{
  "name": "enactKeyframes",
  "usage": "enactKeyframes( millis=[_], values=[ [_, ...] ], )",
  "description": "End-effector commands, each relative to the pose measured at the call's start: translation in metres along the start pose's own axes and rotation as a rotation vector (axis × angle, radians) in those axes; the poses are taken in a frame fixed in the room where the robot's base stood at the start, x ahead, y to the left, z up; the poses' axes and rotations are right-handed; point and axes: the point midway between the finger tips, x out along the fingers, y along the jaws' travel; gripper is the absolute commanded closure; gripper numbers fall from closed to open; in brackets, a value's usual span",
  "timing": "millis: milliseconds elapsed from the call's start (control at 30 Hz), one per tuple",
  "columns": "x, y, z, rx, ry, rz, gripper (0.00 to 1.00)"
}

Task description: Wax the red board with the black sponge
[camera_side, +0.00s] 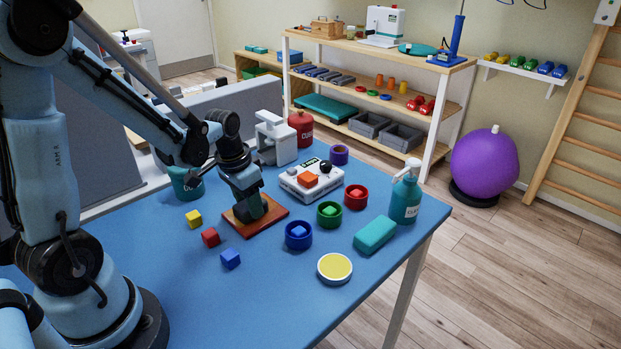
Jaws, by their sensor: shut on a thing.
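The red board (274,213), a flat reddish-brown plate, lies on the blue table left of the middle. My gripper (250,212) points down over the board and is shut on the black sponge, a dark block mostly hidden by the fingers. The sponge is at or just above the board's surface; I cannot tell whether it touches. A round white tin with a yellow top (334,267), possibly the wax, stands at the table's front right, apart from the board.
Yellow (194,218), red (210,237) and blue (230,258) cubes lie left of the board. Colored ring cups, including a blue one (298,235), stand to its right. The front table is clear.

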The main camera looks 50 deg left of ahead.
Motion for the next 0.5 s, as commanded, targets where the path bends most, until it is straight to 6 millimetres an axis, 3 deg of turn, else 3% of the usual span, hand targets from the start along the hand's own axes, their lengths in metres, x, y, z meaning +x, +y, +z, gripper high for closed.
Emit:
enactKeyframes(
  millis=[500],
  values=[
    [0.007,0.0,-0.047,0.002,0.0,0.0,0.78]
  ],
)
